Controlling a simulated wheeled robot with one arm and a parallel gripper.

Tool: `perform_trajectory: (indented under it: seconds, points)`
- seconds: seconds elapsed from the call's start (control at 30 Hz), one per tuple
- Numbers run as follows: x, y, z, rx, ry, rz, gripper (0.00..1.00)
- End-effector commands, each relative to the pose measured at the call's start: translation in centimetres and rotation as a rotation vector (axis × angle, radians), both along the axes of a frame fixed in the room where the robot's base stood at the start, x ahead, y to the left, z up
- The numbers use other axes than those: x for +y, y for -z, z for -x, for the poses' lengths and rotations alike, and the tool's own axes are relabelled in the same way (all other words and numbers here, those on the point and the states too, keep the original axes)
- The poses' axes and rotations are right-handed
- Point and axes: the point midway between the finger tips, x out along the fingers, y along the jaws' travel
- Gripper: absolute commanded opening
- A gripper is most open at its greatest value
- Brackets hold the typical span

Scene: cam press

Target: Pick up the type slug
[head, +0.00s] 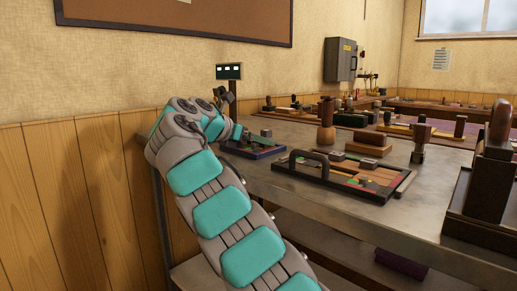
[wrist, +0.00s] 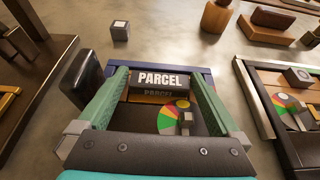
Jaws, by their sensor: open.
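A dark bar lettered PARCEL in white, apparently the type slug (wrist: 160,79), lies in the blue-edged tray (wrist: 199,71) in the wrist view. A second, gold PARCEL lettering shows just below it. My gripper (wrist: 159,86) is open, with one green finger on each side of the bar. I cannot tell whether the fingers touch it. In the head view my gripper (head: 238,133) is over the blue-edged tray (head: 262,155) at the table's left end, and the slug cannot be made out there.
A coloured dial (wrist: 172,118) with a grey knob sits in the tray near the right finger. A small grey cube (wrist: 120,31) stands behind the tray. A dark upright block (wrist: 82,76) is by the left finger. Another tray with a black handle (head: 305,157) is to the right.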

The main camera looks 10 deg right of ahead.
Motion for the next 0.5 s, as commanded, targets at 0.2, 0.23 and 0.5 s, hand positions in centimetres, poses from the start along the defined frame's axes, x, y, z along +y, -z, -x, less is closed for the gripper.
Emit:
perform_trajectory:
  seconds: [0.2, 0.23, 0.5]
  points:
    - [-1.03, 0.75, -0.76, 0.004, 0.001, -0.003, 1.0]
    - [-1.03, 0.74, -0.75, 0.004, 0.001, -0.003, 1.0]
    - [-1.03, 1.03, -0.8, 0.009, 0.002, -0.006, 0.79]
